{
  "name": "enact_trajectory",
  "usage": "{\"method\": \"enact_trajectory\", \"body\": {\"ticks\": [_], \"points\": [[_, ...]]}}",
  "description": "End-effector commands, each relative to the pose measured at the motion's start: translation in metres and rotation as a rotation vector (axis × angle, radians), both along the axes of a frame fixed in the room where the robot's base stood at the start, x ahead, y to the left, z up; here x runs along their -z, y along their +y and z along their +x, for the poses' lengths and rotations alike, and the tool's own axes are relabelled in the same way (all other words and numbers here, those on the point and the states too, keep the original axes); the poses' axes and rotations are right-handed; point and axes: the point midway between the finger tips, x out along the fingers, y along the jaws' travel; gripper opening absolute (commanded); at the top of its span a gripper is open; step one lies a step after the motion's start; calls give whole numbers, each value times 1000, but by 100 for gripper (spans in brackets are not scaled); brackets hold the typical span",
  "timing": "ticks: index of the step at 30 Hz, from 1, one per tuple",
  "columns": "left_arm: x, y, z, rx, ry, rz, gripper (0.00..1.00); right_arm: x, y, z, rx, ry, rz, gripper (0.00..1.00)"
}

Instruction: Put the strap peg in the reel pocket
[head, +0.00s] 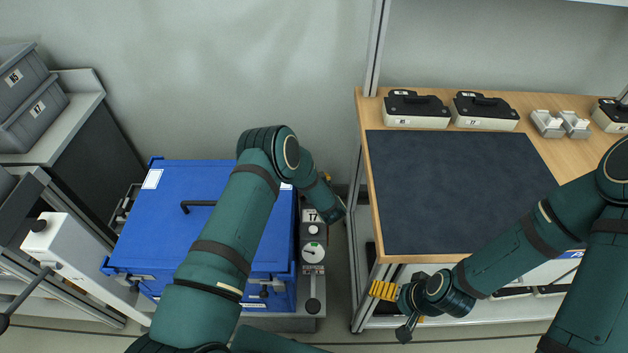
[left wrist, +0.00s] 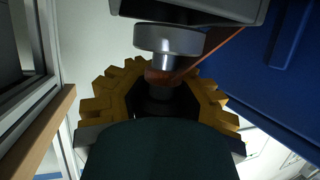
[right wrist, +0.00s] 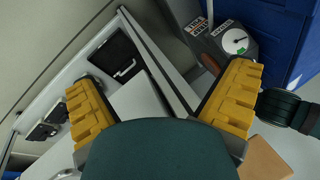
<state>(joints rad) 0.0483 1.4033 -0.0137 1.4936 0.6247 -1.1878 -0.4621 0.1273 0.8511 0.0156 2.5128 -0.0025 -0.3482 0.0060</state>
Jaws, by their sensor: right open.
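In the left wrist view, my left gripper (left wrist: 160,85) has its yellow fingers closed in around the strap peg (left wrist: 158,76), a small orange-brown and dark piece. A thin orange strap runs from it up to the right. A silver round knob (left wrist: 168,40) hangs below a grey housing, right by the peg; whether they touch is unclear. In the head view the left gripper is mostly hidden by my own arm, beside the grey T7 unit (head: 312,255). The reel pocket cannot be made out. My right gripper (head: 385,292) is open and empty before the bench's front left corner.
The blue crate (head: 167,215) stands left of the T7 unit. The wooden bench (head: 545,105) has a dark mat (head: 450,180), black-topped boxes (head: 416,108) and grey blocks (head: 560,124). Grey bins (head: 35,115) are at far left. A narrow floor gap separates unit and bench.

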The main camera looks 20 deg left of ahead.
Motion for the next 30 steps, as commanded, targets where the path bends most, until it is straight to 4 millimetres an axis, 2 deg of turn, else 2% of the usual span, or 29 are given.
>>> {"method": "enact_trajectory", "body": {"ticks": [26, 27, 29, 30], "points": [[19, 0, 0, 0, 1, -1, 0, 14, 0, 3, 1, -6, -1, 100], [20, 0, -1, 0, 4, -1, 16, 14, 0, 3, 1, -6, -1, 100], [21, 0, -2, 0, 5, -2, 37, 14, 0, 3, 1, -6, -1, 100], [21, 0, -2, 0, 5, -2, 43, 14, 0, 3, 1, -6, -1, 100]]}}
